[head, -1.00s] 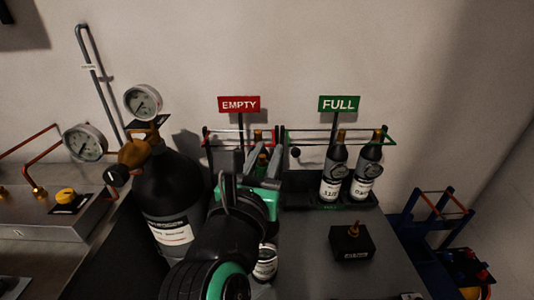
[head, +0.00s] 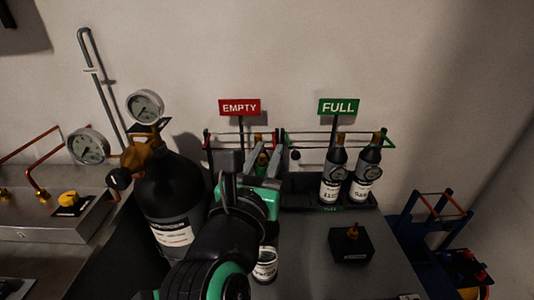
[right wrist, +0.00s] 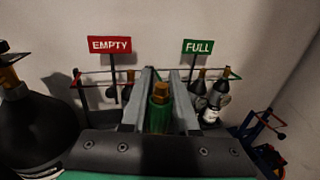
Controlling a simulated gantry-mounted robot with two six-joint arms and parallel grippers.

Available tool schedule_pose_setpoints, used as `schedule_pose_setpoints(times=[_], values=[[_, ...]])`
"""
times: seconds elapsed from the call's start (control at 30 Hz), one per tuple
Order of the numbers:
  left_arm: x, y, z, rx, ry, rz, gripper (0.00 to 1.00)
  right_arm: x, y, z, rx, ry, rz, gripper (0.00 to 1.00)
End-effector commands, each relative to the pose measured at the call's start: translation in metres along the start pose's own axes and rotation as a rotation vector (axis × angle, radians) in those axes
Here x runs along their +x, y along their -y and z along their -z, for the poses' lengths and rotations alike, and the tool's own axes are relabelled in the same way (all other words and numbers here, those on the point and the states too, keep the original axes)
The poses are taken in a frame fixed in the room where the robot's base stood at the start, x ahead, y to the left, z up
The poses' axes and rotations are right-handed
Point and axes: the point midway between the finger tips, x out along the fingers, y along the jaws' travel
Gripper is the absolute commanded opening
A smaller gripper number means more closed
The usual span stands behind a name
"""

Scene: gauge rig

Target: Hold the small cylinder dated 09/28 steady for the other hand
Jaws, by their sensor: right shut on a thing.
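My right gripper (head: 263,165) reaches up from the bottom middle in the head view. Its two grey fingers are shut on a small green-shouldered cylinder (right wrist: 160,118) with a brass valve, seen between them in the right wrist view. The cylinder's date is hidden, so I cannot tell if it reads 09/28. A white-labelled cylinder body (head: 265,264) shows below my gripper; I cannot tell whether it belongs to the held one. Two dark small cylinders (head: 333,172) (head: 366,172) stand upright in the FULL rack, their dates too small to read surely. My left gripper is not in view.
The EMPTY sign (head: 240,107) and FULL sign (head: 338,107) stand over racks at the wall. A large black cylinder (head: 172,200) with a gauge (head: 145,105) stands left of my arm. A black block (head: 351,244) with a brass fitting sits on the bench at right.

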Motion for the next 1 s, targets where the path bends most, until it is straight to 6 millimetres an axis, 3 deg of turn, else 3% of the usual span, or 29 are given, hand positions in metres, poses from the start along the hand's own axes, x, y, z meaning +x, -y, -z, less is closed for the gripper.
schedule_pose_setpoints(times=[0.03, 0.6, 1.0], values=[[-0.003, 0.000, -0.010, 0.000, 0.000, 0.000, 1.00, 0.000, 0.000, -0.011, 0.000, 0.001, 0.000, 0.00], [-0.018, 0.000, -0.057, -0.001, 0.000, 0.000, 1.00, 0.000, 0.000, -0.063, 0.000, 0.001, 0.000, 0.00], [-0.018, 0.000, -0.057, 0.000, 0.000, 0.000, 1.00, 0.000, 0.000, -0.063, 0.000, 0.001, 0.000, 0.00]])
